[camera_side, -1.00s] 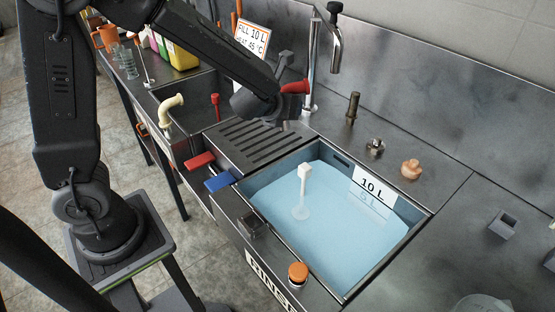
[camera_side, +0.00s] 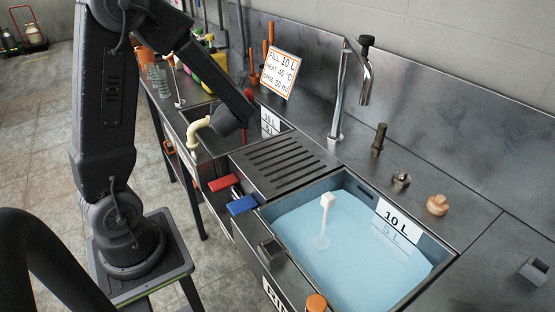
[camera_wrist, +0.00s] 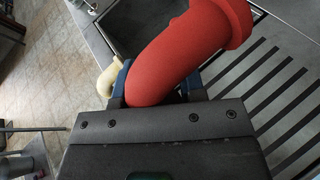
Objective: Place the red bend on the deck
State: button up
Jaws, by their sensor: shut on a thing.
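The red bend (camera_wrist: 195,45) is a thick curved pipe piece with a flared end. In the wrist view my gripper (camera_wrist: 157,85) is shut on it, with blue finger parts at its sides. The slotted metal deck (camera_side: 285,160) lies between the two basins; in the wrist view its slots (camera_wrist: 275,92) show to the right of the bend. In the side view my wrist (camera_side: 228,118) is over the far basin area, left of and beyond the deck.
A cream bend (camera_side: 197,128) stands at the far basin's (camera_side: 212,146) edge. Red (camera_side: 223,183) and blue (camera_side: 242,204) handles stick out at the deck's front. The near basin (camera_side: 452,262) holds blue water and a white float (camera_side: 324,215). A tap (camera_side: 362,85) stands behind.

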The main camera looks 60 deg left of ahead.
jog(key=w+d+f, duration=0.2)
jog(key=w, duration=0.1)
jog(key=w+d+f, duration=0.4)
jog(key=w+d, duration=0.1)
jog(key=shift+w+f, duration=0.3)
jog(key=shift+f, duration=2.15)
jog(key=shift+f, duration=0.1)
jog(key=o, duration=1)
